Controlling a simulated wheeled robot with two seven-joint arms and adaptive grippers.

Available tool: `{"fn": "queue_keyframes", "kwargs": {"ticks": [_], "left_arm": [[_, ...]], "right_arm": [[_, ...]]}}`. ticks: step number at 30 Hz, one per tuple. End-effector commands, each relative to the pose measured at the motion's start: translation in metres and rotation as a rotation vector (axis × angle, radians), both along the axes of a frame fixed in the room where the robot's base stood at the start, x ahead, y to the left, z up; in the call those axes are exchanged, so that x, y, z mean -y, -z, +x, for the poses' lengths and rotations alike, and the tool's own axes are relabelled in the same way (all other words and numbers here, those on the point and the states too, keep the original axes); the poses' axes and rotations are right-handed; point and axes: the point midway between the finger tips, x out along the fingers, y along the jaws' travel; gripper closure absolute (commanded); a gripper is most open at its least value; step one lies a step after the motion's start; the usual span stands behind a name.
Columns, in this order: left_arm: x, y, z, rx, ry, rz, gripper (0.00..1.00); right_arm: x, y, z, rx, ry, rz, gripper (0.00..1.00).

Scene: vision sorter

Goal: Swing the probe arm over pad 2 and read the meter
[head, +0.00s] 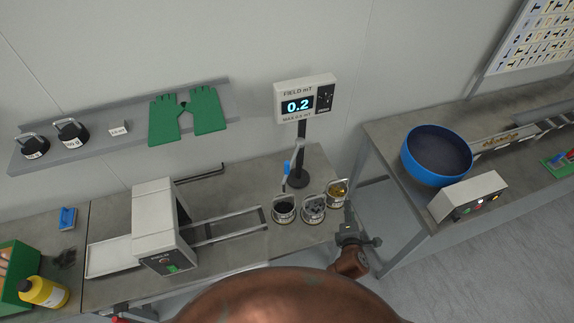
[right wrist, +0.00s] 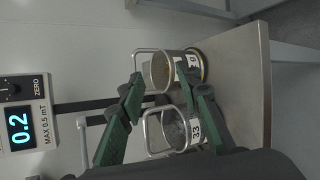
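The field meter (head: 306,97) reads 0.2 and stands on a dark post; its display also shows in the right wrist view (right wrist: 18,126). The blue-and-white probe arm (head: 290,166) reaches from the post toward the leftmost of three handled cups (head: 284,212). The middle cup (head: 313,209) holds grey pieces and the right cup (head: 337,194) has gold-coloured contents. Pad numbers are not legible. My right gripper (head: 347,222) is at the bench's right end, by the right cup. In the right wrist view it is open (right wrist: 160,78), with two cups beyond its fingers. My left gripper is out of view.
Left of the cups stand a rail (head: 230,227) and a white boxy machine (head: 157,222). A shelf (head: 100,125) holds green gloves (head: 187,115) and black weights. Right, across a gap, another bench carries a blue bowl (head: 436,155) and a control box (head: 468,197).

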Motion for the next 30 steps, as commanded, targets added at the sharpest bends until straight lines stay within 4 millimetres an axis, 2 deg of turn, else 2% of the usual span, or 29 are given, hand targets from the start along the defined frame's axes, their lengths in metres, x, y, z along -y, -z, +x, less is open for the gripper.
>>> {"fn": "queue_keyframes", "kwargs": {"ticks": [1, 4, 6, 10, 12, 16, 24, 30], "left_arm": [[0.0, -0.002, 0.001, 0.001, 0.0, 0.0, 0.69], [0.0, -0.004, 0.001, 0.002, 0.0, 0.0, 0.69], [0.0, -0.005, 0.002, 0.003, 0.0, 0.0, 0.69], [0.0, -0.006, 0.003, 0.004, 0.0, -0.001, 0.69], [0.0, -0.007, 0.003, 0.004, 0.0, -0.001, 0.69], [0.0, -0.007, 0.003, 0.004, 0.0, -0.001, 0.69], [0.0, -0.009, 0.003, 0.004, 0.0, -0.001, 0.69], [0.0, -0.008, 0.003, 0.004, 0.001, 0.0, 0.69]], "right_arm": [[-0.032, -0.028, 0.017, 0.067, -0.129, -0.166, 0.69], [-0.096, -0.076, 0.035, 0.204, -0.352, -0.52, 0.69], [-0.135, -0.101, 0.038, 0.289, -0.462, -0.729, 0.69], [-0.186, -0.128, 0.034, 0.405, -0.586, -1.003, 0.69], [-0.201, -0.136, 0.032, 0.441, -0.617, -1.085, 0.69], [-0.213, -0.14, 0.038, 0.464, -0.638, -1.144, 0.69], [-0.223, -0.14, 0.078, 0.462, -0.635, -1.14, 0.69], [-0.228, -0.14, 0.1, 0.461, -0.634, -1.138, 0.69]]}}
